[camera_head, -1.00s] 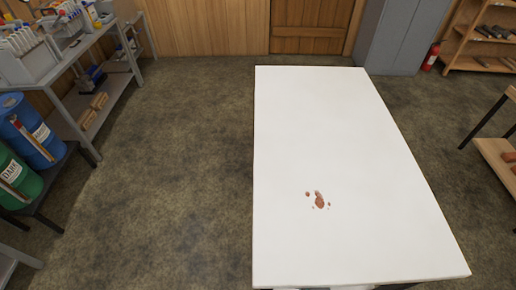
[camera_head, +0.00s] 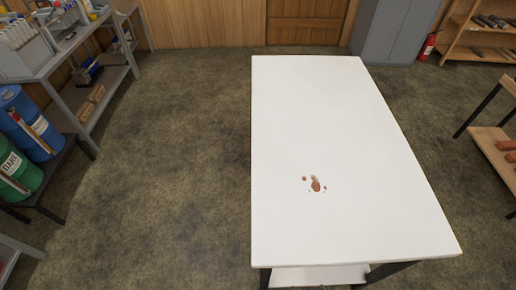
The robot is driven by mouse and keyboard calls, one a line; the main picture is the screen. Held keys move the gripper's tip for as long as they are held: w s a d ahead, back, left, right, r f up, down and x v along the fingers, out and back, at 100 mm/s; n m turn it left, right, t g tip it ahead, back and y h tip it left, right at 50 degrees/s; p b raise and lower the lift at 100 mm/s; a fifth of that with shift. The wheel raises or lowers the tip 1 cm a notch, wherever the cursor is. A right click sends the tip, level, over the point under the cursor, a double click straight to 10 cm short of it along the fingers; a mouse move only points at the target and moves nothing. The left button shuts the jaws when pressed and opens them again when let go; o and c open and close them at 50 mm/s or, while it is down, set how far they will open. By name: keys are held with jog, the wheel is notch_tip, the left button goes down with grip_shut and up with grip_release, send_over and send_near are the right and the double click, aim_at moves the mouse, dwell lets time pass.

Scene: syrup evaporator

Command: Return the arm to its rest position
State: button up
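My arm and my gripper do not show in the head view. A white table (camera_head: 320,120) stands right of the middle, its near edge and part of a lower white shelf (camera_head: 318,275) in sight. A reddish-brown spill (camera_head: 316,185) with small drops around it lies on the table's near half. Nothing else stands on the tabletop.
On the left are a blue drum (camera_head: 30,125), a green drum (camera_head: 18,172) and a grey shelf unit (camera_head: 100,92) with containers. A grey cabinet (camera_head: 395,30), a red fire extinguisher (camera_head: 427,46) and wooden shelves are at the right. The floor (camera_head: 165,160) left of the table is clear.

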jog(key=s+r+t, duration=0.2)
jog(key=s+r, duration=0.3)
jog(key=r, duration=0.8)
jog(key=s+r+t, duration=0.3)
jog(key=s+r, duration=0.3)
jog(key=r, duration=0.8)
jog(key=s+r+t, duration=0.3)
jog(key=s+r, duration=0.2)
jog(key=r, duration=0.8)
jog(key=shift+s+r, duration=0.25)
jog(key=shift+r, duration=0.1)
